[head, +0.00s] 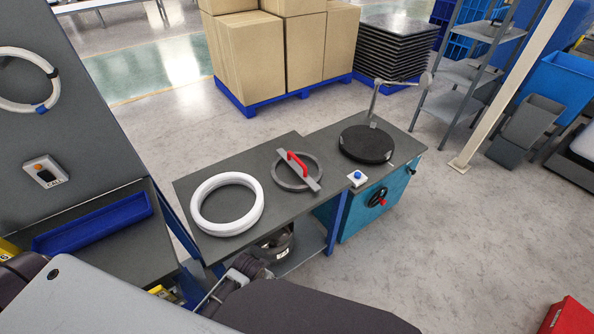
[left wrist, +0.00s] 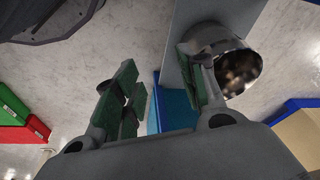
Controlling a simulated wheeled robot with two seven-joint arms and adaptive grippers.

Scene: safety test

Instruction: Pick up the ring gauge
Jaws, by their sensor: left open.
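A grey ring with a flat bar across it and a red handle (head: 297,163) lies on the dark bench top in the head view; I take it as the ring gauge. It lies flat, between a thick white ring (head: 206,224) and a black round plate (head: 367,145). My left gripper (left wrist: 158,82) shows in the left wrist view with its two green-padded fingers apart and nothing between them. The ring gauge cannot be made out in that view. My right gripper is not in view.
A grey post with an arm rises from the black plate. A small box with a blue button (head: 357,179) sits on the bench. A blue tray (head: 93,224) is at left.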

